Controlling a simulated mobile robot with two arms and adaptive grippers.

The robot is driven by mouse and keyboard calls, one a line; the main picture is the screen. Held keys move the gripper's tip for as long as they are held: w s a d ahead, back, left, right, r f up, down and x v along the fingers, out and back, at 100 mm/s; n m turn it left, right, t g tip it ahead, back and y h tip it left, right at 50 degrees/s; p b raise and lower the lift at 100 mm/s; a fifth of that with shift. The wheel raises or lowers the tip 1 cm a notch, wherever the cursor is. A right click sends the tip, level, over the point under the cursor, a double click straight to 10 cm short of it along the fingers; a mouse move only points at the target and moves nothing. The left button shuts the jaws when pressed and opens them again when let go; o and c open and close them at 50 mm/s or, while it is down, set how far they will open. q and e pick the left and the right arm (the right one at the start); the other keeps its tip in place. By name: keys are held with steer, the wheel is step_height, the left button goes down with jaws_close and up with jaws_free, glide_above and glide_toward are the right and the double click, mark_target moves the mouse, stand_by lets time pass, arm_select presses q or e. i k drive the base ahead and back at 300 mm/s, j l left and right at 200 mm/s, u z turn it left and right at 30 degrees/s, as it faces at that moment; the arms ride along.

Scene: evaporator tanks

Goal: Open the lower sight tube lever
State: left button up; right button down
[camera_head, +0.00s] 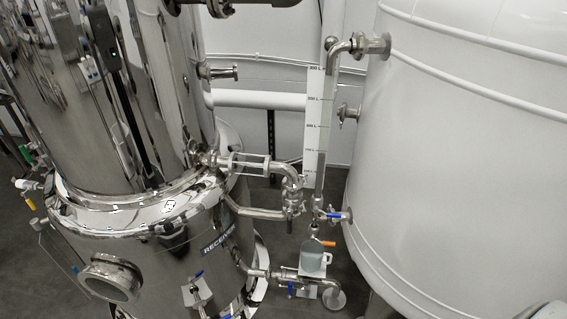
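A sight tube (325,110) stands upright beside a white scale strip (313,135) with litre marks, left of the large white tank (470,150). At its lower end is a valve with a blue lever (334,216), on a short pipe running to the tank. The lever looks roughly horizontal, in line with that pipe. Just below it is an orange lever (328,243) above a clear jug-like vessel (313,260). Neither of my grippers shows in this view.
A polished steel tank (150,215) fills the left side. Horizontal pipes and a clear sight glass (250,165) run from it toward the sight tube. More blue-handled valves sit low near the pump piping (258,272). Dark floor shows between the tanks.

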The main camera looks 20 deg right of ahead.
mark_target(313, 239)
steer(key=z, duration=1.1)
